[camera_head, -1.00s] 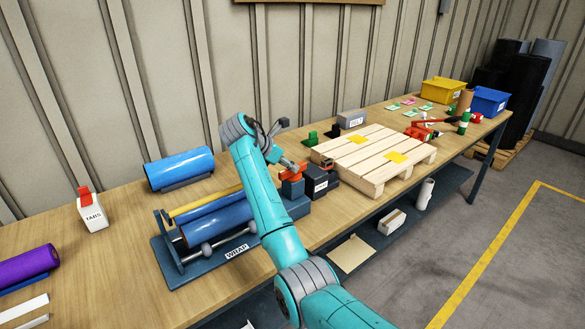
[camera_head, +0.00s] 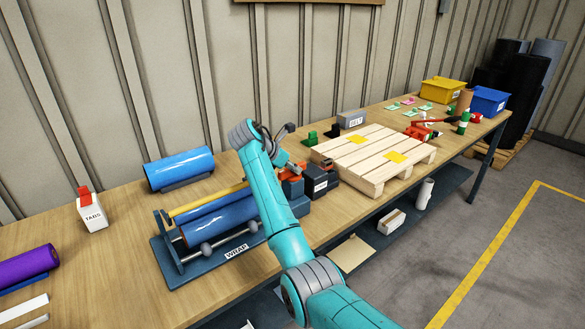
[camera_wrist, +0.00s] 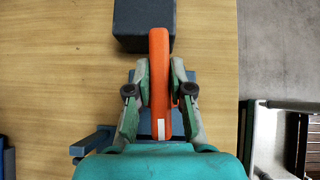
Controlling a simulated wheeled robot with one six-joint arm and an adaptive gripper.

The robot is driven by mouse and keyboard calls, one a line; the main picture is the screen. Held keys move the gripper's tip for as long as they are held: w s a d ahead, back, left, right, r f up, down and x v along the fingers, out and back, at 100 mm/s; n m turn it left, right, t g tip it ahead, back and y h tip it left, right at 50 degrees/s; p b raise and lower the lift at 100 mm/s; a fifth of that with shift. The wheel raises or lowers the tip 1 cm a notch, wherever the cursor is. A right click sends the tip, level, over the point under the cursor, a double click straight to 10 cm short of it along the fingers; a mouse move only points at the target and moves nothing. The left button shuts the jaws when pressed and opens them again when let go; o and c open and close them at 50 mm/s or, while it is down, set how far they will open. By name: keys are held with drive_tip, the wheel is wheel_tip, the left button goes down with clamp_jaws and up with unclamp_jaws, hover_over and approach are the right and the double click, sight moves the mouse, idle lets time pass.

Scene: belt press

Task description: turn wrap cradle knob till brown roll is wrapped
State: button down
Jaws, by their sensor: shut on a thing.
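The wrap cradle (camera_head: 236,254), a dark blue frame with a WRAP label, sits on the bench left of my arm. A blue roll (camera_head: 215,219) lies in it, with a yellow tube (camera_head: 205,203) behind. My gripper (camera_wrist: 161,77) is shut on the knob, one finger against each side. In the head view my gripper (camera_head: 286,167) is at the cradle's right end, partly hidden.
A dark box (camera_head: 320,182) stands just right of the knob, and a wooden pallet (camera_head: 372,150) beyond it. A blue roll on a stand (camera_head: 180,168) is behind the cradle. A TABS dispenser (camera_head: 93,212) and purple roll (camera_head: 28,268) are left. A brown cylinder (camera_head: 463,100) stands far right.

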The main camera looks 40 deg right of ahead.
drive_tip(key=shift+m+g, duration=1.8)
drive_tip(key=shift+m, duration=0.5)
drive_tip(key=c, duration=1)
unclamp_jaws()
drive_tip(key=shift+c, duration=0.2)
drive_tip(key=v, duration=1.2)
drive_tip(key=shift+d+r, duration=0.1)
drive_tip(key=shift+d, duration=0.05)
